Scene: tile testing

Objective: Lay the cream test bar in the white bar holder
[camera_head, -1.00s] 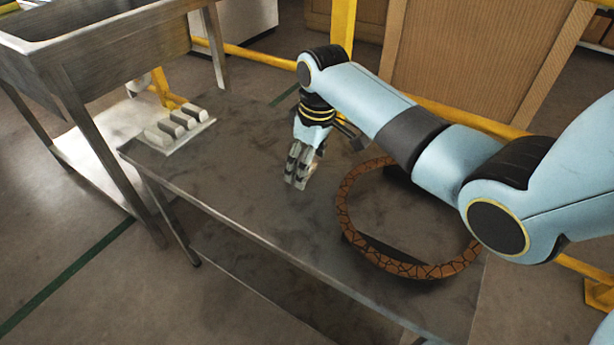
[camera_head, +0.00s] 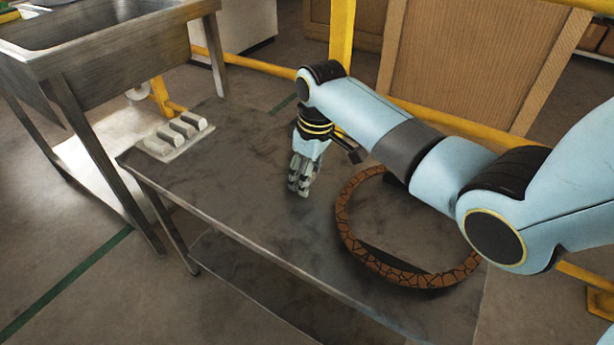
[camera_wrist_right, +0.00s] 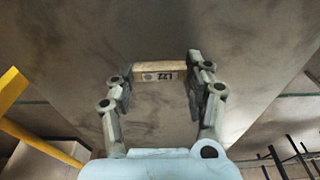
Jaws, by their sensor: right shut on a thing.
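The cream test bar (camera_wrist_right: 158,73) lies between the fingers of my right gripper in the right wrist view, with dark markings on its face. My right gripper (camera_wrist_right: 160,92) is shut on it. In the head view my right gripper (camera_head: 299,190) points down over the middle of the metal table, and its fingers hide the bar. The white bar holder (camera_head: 177,142) sits on the table's far left corner, to the left of the gripper, with several pale raised blocks in a row. My left gripper is not in view.
A round brown cracked-pattern ring (camera_head: 345,215) lies on the metal table (camera_head: 240,185) to the right of my gripper. A metal sink unit (camera_head: 110,55) stands at the left, beside the holder. The table top between gripper and holder is clear.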

